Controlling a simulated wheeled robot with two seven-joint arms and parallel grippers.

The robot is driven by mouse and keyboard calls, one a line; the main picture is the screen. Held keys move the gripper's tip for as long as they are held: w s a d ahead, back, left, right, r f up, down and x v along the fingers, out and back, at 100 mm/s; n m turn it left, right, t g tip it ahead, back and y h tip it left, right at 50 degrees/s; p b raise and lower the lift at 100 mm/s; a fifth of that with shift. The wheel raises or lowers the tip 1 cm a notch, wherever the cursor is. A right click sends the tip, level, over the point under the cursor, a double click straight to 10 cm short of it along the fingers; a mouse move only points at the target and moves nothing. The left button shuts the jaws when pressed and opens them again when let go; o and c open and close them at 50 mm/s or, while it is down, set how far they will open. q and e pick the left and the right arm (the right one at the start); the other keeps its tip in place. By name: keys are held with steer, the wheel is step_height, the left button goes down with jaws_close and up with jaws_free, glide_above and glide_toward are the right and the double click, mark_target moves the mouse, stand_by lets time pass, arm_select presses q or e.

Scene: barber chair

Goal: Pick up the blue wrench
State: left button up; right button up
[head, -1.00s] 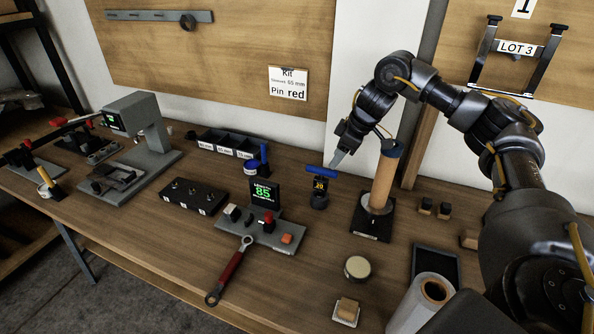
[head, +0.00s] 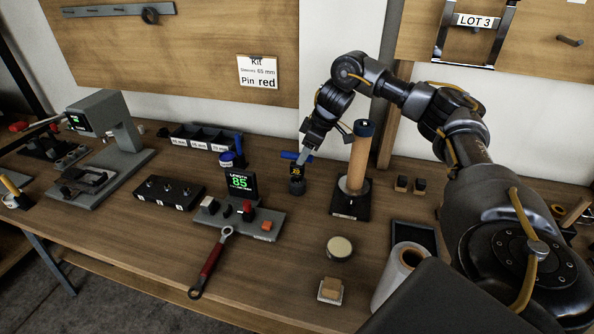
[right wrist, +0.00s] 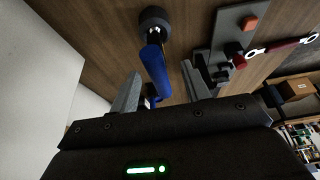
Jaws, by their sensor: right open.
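The blue wrench (head: 287,155) has a blue bar-shaped handle and stands on a small dark round base with a yellow-marked display, near the middle of the bench. In the right wrist view, its blue handle (right wrist: 155,70) points between my fingers, with the dark round base beyond. My right gripper (head: 304,157) is open at the right end of the handle. Its two fingers (right wrist: 160,92) lie on either side of the handle in the wrist view; I cannot tell whether either touches it. My left gripper is not in view.
A wooden cylinder on a black base (head: 356,165) stands close to the right of my gripper. A grey fixture with a green "85" display (head: 242,183) is at front left, with a red-handled wrench (head: 211,262) beside it. A round tin (head: 339,247) sits in front.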

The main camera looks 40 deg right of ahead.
mark_target(297, 172)
steer(key=x, duration=0.5)
steer(key=shift+w+d+p, duration=0.15)
steer(key=shift+w+p, duration=0.15)
steer(key=shift+s+r, duration=0.1)
steer(key=shift+s, duration=0.05)
jaws_close()
